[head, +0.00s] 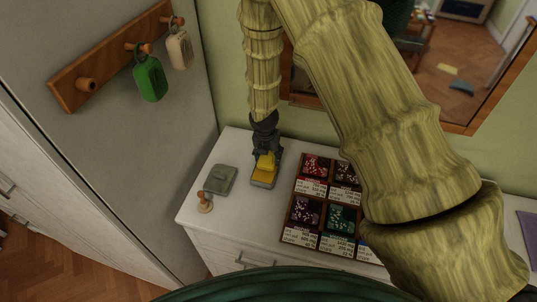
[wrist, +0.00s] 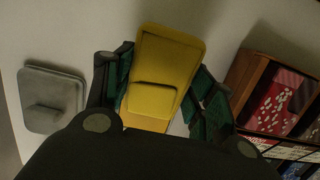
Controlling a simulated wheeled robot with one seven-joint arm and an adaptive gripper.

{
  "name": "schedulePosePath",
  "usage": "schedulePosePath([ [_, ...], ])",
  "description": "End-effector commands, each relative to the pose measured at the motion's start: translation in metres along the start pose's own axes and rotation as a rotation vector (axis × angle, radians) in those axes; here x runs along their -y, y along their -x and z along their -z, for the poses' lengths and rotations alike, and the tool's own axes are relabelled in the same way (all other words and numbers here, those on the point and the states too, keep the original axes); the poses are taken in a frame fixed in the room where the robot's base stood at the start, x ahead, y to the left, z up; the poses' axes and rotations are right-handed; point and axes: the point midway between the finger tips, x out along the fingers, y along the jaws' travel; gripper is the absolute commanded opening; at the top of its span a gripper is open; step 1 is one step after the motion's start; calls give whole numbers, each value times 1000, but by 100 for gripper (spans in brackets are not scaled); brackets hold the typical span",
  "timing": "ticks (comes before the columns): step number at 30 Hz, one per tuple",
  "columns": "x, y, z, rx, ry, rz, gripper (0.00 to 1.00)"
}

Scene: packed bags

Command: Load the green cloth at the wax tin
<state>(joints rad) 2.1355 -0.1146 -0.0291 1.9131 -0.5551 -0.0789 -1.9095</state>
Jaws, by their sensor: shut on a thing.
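My gripper (head: 266,155) is shut on a yellow block (head: 264,170) with a raised grip, low at the white dresser top. In the wrist view the yellow block (wrist: 165,70) sits between my fingers (wrist: 160,92). I cannot tell whether it touches the dresser. A grey-green block (head: 219,180) of similar form lies to its left; it also shows in the wrist view (wrist: 52,98). A bright green tag-like piece (head: 150,79) hangs from a wall peg. I cannot tell which of these is the green cloth. I can make out no clear wax tin.
A wooden tray (head: 297,199) with several compartments of coloured bits and labels stands right of my gripper; my arm hides part of it. A small wooden knob-like piece (head: 205,203) stands near the left front edge. A beige tag (head: 180,50) hangs beside the green one.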

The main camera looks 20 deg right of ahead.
Motion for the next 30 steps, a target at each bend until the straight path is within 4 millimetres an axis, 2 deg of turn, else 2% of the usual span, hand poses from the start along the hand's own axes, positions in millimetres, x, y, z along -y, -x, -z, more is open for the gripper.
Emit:
schedulePosePath([
  [30, 0, 62, -13, 1, -1, -1, 36],
])
